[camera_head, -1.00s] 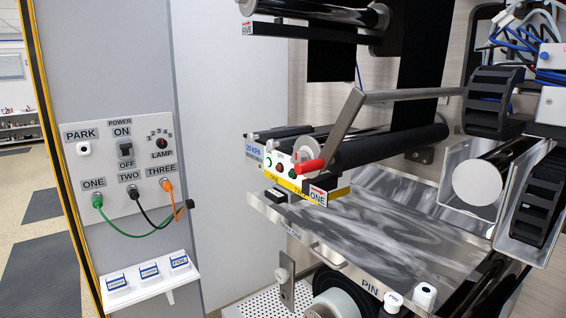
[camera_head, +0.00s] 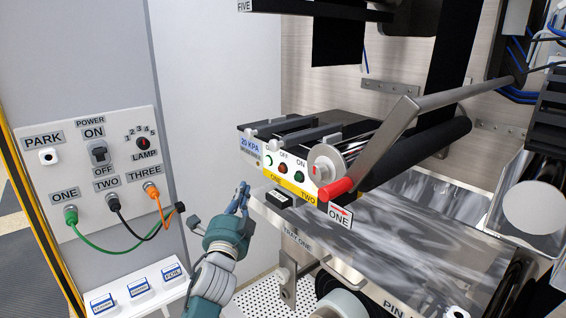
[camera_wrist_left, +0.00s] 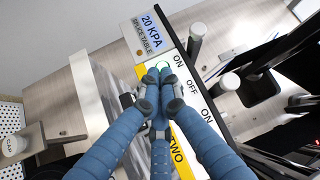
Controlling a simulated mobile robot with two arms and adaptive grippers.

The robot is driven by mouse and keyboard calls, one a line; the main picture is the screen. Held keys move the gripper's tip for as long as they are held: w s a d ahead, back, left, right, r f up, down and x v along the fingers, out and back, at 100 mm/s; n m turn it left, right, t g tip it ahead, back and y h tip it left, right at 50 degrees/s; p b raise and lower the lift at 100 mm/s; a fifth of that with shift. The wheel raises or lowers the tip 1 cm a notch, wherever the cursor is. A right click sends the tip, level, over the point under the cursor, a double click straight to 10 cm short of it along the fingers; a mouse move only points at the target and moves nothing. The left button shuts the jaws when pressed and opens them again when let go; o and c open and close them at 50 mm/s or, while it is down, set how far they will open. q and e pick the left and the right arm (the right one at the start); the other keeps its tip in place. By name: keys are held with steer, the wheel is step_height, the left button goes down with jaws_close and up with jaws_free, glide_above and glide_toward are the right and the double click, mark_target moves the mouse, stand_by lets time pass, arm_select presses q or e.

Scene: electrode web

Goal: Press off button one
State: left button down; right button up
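The button panel is a white box with a yellow strip (camera_head: 290,189) on its front edge, marked ONE and TWO. In the head view its face has a green-ringed button (camera_head: 268,160), a red button (camera_head: 283,168) near the OFF label, and a dark green button (camera_head: 299,176) near ON. My left gripper (camera_head: 243,190) points up, to the left of the panel and apart from it in the head view. In the left wrist view its blue fingers (camera_wrist_left: 160,76) meet at the tips, empty, overlapping the green ring. They hide part of the panel, and the red button cannot be seen there. My right gripper is not in view.
The metal tray (camera_head: 400,245) extends below. A wall panel (camera_head: 100,165) with cables and a white shelf (camera_head: 140,290) stand at the left.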

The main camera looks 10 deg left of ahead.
mark_target(282, 169)
arm_select(q)
step_height(282, 169, up, 2)
steer(key=shift+w+r, duration=0.1)
steer(key=shift+d, duration=0.1)
steer(key=w+d+b, duration=0.5)
steer(key=w, duration=0.2)
steer(key=shift+d, duration=0.2)
stand_by(0.4)
stand_by(1.3)
